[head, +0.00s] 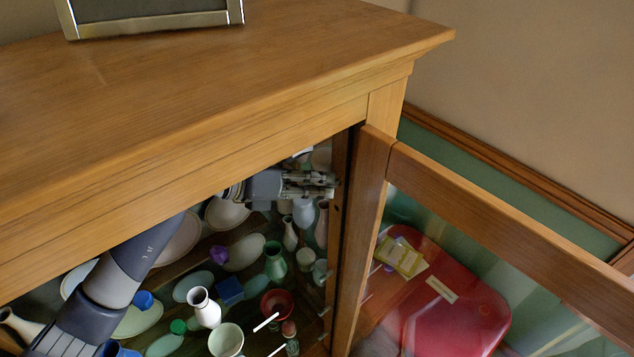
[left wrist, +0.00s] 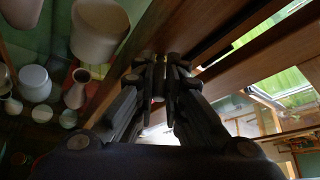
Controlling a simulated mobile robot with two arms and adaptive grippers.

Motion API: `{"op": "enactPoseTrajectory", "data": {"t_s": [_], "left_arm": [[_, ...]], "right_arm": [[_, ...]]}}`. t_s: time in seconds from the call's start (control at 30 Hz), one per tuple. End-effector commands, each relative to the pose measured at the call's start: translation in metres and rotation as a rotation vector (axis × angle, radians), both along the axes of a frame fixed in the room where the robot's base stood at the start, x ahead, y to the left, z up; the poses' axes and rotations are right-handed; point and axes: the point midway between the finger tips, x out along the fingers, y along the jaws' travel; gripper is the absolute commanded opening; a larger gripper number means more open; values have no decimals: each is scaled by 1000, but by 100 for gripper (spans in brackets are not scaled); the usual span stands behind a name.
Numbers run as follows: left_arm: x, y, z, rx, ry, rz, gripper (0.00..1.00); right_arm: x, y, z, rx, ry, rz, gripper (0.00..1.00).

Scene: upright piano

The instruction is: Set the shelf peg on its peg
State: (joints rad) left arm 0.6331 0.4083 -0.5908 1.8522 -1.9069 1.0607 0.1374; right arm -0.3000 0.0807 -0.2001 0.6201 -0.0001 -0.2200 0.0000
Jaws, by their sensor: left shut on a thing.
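My left gripper (head: 330,186) is inside the wooden cabinet, its fingertips at the inner side of the right front post (head: 340,230). In the left wrist view the fingers (left wrist: 165,68) are nearly together, with their tips against or very close to the wooden post (left wrist: 150,38). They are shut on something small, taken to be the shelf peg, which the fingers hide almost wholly. I cannot tell whether the peg touches the post or sits in a hole. My right gripper is in neither view.
Several vases, bowls and plates crowd the cabinet below the gripper, including a white vase (head: 206,309) and a green vase (head: 275,262). The glazed door (head: 490,195) stands open at the right. A picture frame (head: 150,20) stands on the cabinet top (head: 210,75).

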Motion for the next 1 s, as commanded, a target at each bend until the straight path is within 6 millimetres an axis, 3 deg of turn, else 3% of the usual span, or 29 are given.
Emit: {"op": "enactPoseTrajectory", "data": {"t_s": [0.97, 1.0], "left_arm": [[5, -8, 0, 0, -1, 0, 0], [5, -8, 0, 0, -1, 0, 15]], "right_arm": [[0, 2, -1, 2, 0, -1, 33], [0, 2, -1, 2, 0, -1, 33]]}}
